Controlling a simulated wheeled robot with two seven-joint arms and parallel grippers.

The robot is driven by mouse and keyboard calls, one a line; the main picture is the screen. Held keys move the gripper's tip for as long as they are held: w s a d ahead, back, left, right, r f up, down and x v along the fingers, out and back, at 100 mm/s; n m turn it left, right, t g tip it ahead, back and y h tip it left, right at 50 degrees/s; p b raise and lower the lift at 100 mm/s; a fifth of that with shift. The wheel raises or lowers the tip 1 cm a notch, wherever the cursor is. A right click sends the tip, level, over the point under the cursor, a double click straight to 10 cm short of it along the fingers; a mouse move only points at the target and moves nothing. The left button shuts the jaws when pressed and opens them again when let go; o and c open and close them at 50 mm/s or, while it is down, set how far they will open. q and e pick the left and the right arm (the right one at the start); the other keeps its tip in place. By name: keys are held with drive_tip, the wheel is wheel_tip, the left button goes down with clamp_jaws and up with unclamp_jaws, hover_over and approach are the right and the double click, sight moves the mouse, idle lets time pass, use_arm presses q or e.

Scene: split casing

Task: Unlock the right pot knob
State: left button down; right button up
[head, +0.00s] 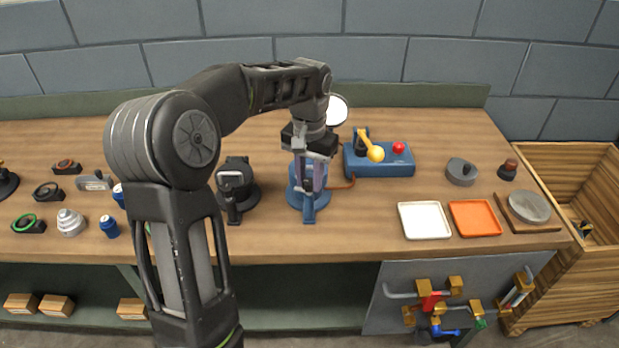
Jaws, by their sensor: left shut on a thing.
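My left gripper (309,158) points down over a blue stand (309,214) in the middle of the bench. It is shut on a pale violet upright part (317,180) that stands in or on the blue stand. The jaws hide much of this part, and I cannot make out a separate knob on it. A black fixture (236,193) with a grey front stands to the left of the blue stand, apart from it. I cannot tell which thing is the right pot knob. My right gripper is not in view.
A blue box (378,168) with a yellow-knobbed lever (375,154) and red button (398,147) is close on the right. White (424,220) and orange (474,218) trays lie farther right. Several small parts lie at left. My left arm covers the bench's left-middle.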

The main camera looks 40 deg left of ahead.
sight(309, 181)
use_arm(q)
drive_tip(key=shift+n, duration=2)
drive_tip(key=c, duration=1.1)
unclamp_jaws()
wheel_tip(309, 181, up, 8)
drive_tip(key=shift+f+p, duration=0.1)
drive_tip(key=shift+p, duration=0.2)
